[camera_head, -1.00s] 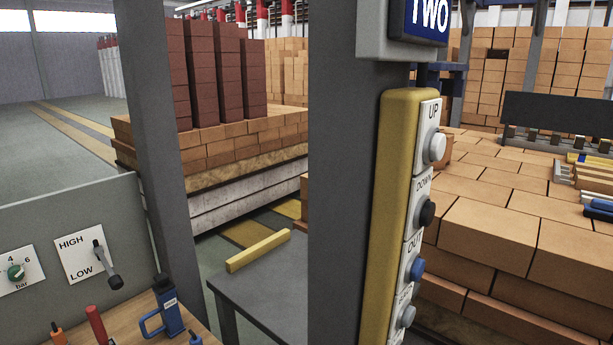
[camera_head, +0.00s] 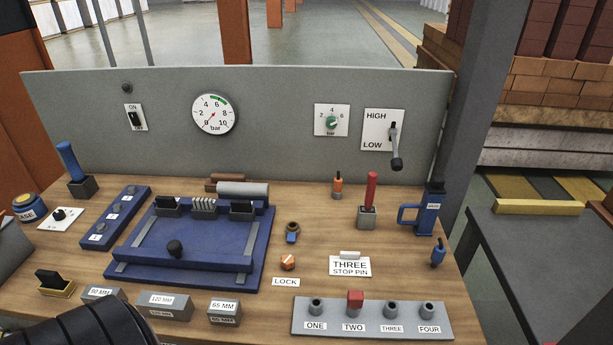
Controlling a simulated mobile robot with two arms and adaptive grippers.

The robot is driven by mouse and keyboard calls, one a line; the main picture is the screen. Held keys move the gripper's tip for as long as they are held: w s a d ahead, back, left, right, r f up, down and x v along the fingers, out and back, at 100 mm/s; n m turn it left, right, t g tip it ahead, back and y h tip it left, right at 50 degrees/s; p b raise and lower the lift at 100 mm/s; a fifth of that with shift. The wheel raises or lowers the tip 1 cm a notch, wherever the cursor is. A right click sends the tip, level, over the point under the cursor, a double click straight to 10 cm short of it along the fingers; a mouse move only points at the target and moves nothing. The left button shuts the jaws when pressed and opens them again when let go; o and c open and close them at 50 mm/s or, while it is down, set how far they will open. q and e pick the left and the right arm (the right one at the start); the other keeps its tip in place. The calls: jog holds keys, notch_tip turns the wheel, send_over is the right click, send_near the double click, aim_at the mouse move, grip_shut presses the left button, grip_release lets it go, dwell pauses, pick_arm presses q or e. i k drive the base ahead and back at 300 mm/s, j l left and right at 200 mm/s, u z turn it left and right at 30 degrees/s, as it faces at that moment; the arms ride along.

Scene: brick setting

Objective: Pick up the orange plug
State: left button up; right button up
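A small orange plug (camera_head: 338,185) with a dark tip stands upright on the wooden bench at the back, right of the blue fixture. A red handle in a grey block stands to its right. Neither of my grippers is in view. A dark ribbed rounded shape cuts into the bottom left corner, which looks like part of my arm.
The bench (camera_head: 260,308) holds a blue fixture (camera_head: 140,262), a red handle (camera_head: 371,190), a blue bottle-like tool (camera_head: 430,210), a blue plug (camera_head: 438,254) and a grey socket strip (camera_head: 458,321). A grey panel (camera_head: 280,115) rises behind. Bare wood surrounds the orange plug's front.

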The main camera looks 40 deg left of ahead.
aim_at(338, 181)
jog(key=u, duration=1.05)
